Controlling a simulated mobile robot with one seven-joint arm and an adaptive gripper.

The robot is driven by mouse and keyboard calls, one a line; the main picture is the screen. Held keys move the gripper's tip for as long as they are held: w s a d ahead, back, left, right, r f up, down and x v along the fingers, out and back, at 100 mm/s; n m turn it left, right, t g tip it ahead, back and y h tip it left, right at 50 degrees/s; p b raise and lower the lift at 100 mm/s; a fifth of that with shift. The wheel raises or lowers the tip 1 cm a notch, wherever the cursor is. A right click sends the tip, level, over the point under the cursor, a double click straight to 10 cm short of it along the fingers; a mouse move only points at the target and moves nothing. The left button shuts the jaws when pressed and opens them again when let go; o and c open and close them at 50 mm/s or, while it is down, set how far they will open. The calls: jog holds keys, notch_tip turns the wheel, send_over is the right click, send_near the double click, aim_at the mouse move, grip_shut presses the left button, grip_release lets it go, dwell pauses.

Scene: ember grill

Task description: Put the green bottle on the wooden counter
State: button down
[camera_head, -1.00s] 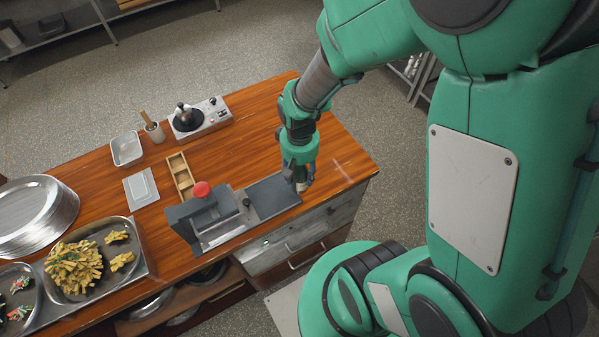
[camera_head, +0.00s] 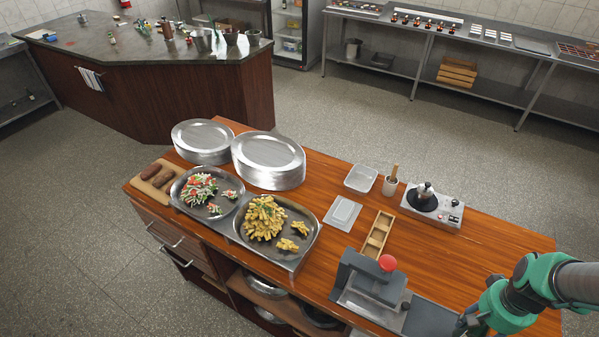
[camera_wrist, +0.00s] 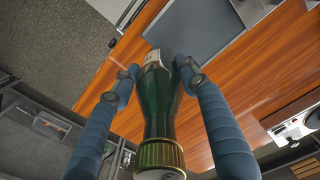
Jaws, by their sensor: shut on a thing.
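The green bottle (camera_wrist: 170,115) is between the two blue fingers of my gripper (camera_wrist: 158,77) in the wrist view, with its gold-ringed cap toward the camera. My gripper is shut on it. The bottle's far end is over the wooden counter (camera_wrist: 250,70), close to a counter edge. I cannot tell whether its base touches the wood. In the head view the wooden counter (camera_head: 490,245) fills the middle and lower right. My gripper is at the bottom right there, mostly cut off, and the bottle cannot be made out.
A grey press with a red knob (camera_head: 388,263) and dark board (camera_head: 430,318) stands beside my gripper. A burner unit (camera_head: 432,205), wooden box (camera_head: 376,234), food trays (camera_head: 312,236) and plate stacks (camera_head: 270,160) occupy the counter. Bare wood lies right of the burner.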

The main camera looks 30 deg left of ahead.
jog(key=w+a+r+n, duration=0.3)
jog(key=w+a, duration=0.9)
jog(key=a, duration=0.1)
jog(key=w+a+r+n, duration=0.2)
jog(key=w+a+n, duration=0.2)
jog(key=w+a, duration=0.75)
jog(key=w+a+n, duration=0.1)
jog(key=a+n, duration=0.1)
jog(key=a, duration=1.5)
jog(key=w+a+n+p, duration=0.1)
jog(key=a+n, duration=0.2)
jog(key=a, duration=1.5)
jog(key=shift+w, duration=0.25)
jog(key=shift+f, duration=0.1)
notch_tip(320, 180, down, 6)
jog(key=shift+f, duration=0.2)
jog(key=shift+f, duration=1.8)
jog(key=shift+f, duration=0.1)
